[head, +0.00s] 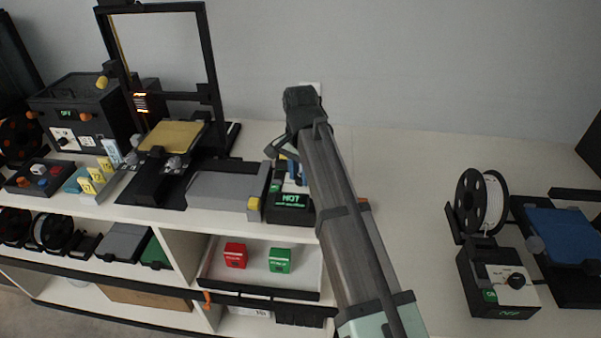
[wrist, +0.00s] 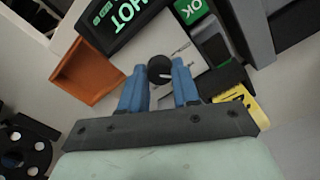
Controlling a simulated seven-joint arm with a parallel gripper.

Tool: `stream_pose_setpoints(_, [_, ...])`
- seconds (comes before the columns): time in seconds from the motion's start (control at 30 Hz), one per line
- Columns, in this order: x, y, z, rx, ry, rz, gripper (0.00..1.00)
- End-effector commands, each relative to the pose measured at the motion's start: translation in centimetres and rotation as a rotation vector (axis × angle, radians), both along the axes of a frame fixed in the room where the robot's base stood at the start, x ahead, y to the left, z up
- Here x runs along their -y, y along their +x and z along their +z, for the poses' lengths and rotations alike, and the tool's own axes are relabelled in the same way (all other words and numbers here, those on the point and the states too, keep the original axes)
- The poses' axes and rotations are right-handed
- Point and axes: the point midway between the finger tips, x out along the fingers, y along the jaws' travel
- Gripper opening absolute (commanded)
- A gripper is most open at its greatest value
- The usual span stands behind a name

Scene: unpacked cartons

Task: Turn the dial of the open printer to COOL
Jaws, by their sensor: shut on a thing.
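The open-frame printer (head: 209,64) with a gold bed stands at the back left. Its black control box (head: 272,212) is at the front right of it, with a lit display (head: 291,199) reading HOT in green. HOT also shows upside down on the display (wrist: 128,14) in the wrist view. My gripper (wrist: 159,76) has its blue fingers on both sides of the round black dial (wrist: 160,66) and is shut on it. A pale mark shows on the dial. In the head view my arm and gripper hide the dial.
A green OK key (wrist: 193,8), an orange open tray (wrist: 88,72) and a yellow tag (wrist: 237,99) lie close around the gripper. A second control box (head: 497,290) and a spool (head: 482,203) stand at the right.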

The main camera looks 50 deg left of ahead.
Motion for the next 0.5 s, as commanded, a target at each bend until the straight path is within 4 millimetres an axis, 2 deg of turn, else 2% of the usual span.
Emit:
stream_pose_setpoints(0.27, [-0.01,0.0,0.01,0.0,0.0,0.122,0.0])
stream_pose_setpoints(0.5, [-0.01,0.0,0.01,0.0,0.0,0.322,0.0])
